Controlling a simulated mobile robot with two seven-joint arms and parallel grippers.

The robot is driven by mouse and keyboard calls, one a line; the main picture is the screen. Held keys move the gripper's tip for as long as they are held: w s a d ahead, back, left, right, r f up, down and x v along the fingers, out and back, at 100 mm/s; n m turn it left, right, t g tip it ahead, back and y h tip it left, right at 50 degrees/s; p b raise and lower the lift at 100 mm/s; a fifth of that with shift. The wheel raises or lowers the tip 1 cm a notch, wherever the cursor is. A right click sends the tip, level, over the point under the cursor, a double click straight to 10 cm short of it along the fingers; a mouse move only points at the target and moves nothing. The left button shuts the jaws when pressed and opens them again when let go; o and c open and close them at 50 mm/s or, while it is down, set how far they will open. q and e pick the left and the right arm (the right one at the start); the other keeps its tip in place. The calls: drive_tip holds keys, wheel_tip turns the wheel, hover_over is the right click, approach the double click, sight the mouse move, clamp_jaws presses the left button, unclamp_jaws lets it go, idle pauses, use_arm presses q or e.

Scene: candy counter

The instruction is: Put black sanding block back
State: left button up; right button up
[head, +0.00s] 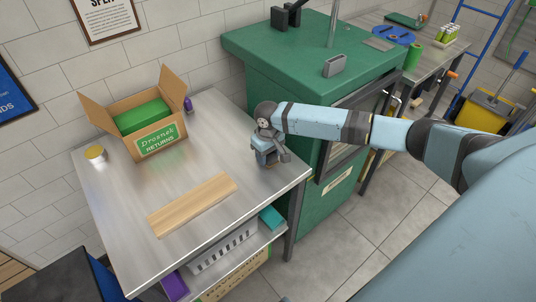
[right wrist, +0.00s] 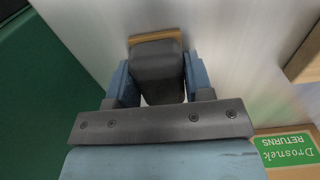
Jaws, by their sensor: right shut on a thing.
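The black sanding block (right wrist: 157,72), dark grey with a tan strip along its far edge, is between the two blue fingers of my right gripper (right wrist: 157,85) in the right wrist view. In the head view my right gripper (head: 267,155) is over the right end of the steel table (head: 215,150), close to the green cabinet. The block is mostly hidden by the gripper there, and I cannot tell whether it touches the tabletop. My left gripper is not in view.
An open cardboard returns box (head: 155,143) holding a green item, a purple bottle (head: 188,105) and a yellow-lidded jar (head: 95,153) stand at the back. A wooden board (head: 192,203) lies in front. The green cabinet (head: 270,60), with a grey block (head: 334,66) on top, rises at right.

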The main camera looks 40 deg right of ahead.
drive_tip(key=o, duration=0.9)
drive_tip(key=shift+f, duration=0.1)
drive_tip(key=shift+c, duration=0.2)
wheel_tip(320, 180, up, 12)
drive_tip(key=shift+r+p, duration=0.2)
drive_tip(key=shift+p, duration=0.1)
